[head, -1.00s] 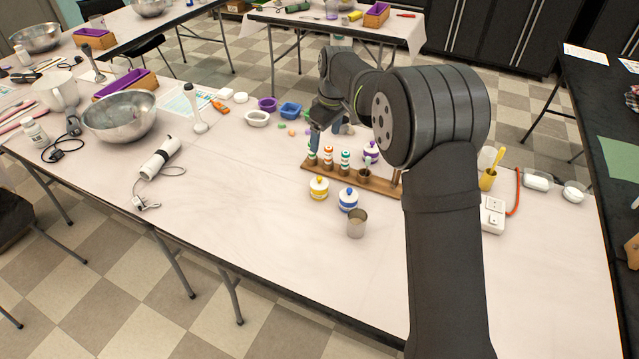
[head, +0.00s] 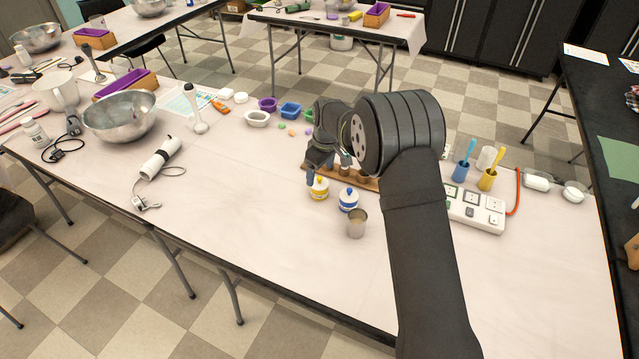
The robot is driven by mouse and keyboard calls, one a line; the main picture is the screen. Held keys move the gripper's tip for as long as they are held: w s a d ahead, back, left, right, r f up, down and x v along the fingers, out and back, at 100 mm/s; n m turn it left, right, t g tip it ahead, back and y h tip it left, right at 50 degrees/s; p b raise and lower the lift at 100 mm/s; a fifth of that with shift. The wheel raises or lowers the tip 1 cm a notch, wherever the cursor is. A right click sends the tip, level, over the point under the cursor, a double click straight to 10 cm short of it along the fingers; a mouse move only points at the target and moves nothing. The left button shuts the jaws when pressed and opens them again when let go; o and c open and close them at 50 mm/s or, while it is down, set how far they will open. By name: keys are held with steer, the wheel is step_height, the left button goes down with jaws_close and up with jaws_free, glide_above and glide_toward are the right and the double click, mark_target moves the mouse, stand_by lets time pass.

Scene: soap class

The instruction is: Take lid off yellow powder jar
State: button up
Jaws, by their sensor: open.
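The yellow powder jar (head: 319,192) is a small white jar with a yellow band and a lid with a yellow knob. It stands upright on the table, and the lid looks seated on it. My gripper (head: 314,177) is open and pointing down at the jar's lid, just behind or above it. The arm hides much of the gripper, and I cannot tell whether the fingers are around the knob or touching it.
A metal cup (head: 357,223) stands in front of the blue-banded jar. A wooden rack (head: 368,183) lies behind the jars, partly hidden by my arm. A white power strip (head: 476,209) lies to the right. The table left of the jars is clear.

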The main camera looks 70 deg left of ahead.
mark_target(320, 178)
step_height(320, 178, down, 4)
steer(key=shift+a+r, duration=0.1)
steer(key=shift+r, duration=0.05)
steer(key=c, duration=1.1)
steer(key=shift+o, duration=0.2)
steer(key=shift+r, duration=0.1)
